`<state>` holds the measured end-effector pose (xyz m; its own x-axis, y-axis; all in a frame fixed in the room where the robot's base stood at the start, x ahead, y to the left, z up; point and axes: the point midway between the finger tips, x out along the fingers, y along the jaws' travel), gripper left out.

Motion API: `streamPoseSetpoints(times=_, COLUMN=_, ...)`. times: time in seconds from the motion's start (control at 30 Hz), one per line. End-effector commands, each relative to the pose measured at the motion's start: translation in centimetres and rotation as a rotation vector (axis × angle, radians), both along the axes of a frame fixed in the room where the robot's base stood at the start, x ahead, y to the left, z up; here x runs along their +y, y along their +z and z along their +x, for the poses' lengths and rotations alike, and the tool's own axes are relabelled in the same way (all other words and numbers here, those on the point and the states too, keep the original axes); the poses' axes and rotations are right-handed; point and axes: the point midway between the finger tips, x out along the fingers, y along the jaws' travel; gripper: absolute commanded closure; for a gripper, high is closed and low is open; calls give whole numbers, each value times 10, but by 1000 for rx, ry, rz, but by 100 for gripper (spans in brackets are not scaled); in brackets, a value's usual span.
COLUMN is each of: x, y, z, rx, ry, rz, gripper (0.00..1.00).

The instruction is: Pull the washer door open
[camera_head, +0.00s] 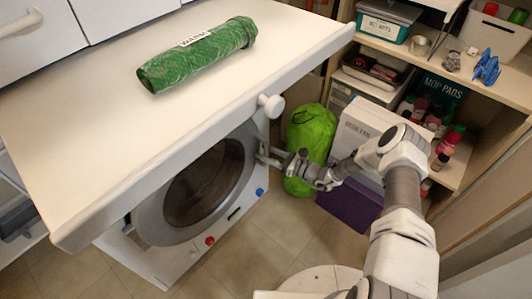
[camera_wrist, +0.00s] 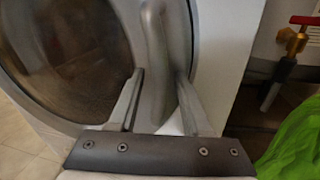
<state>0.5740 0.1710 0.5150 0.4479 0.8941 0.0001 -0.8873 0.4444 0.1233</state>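The washer (camera_head: 262,172) stands under the white counter at left, its front facing my arm. Its round door (camera_head: 197,190) with a dark window lies against the front and looks closed. In the wrist view the door's glass (camera_wrist: 65,50) fills the left side. The grey upright door handle (camera_wrist: 154,60) stands between the two fingers of my gripper (camera_wrist: 160,95). The fingers are apart, one on each side of the handle; I see no firm grip on it. In the head view my gripper (camera_head: 266,157) is at the right edge of the door, and the handle is hard to make out.
A white knob (camera_head: 270,106) juts out near my gripper. A bright green bag (camera_head: 311,135) and a box stand right of the washer, before shelves. Floor (camera_head: 235,262) before the washer is clear.

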Motion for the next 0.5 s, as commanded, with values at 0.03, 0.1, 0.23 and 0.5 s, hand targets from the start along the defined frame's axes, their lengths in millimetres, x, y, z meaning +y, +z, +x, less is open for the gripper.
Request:
streamPoseSetpoints(times=0.03, x=0, y=0, z=0, rx=0, ry=0, rz=0, gripper=62)
streamPoseSetpoints(times=0.1, x=0, y=0, z=0, rx=0, ry=0, rz=0, gripper=75)
streamPoseSetpoints(times=0.23, x=0, y=0, z=0, rx=0, ry=0, rz=0, gripper=98)
streamPoseSetpoints(times=0.5, x=0, y=0, z=0, rx=0, ry=0, rz=0, gripper=100)
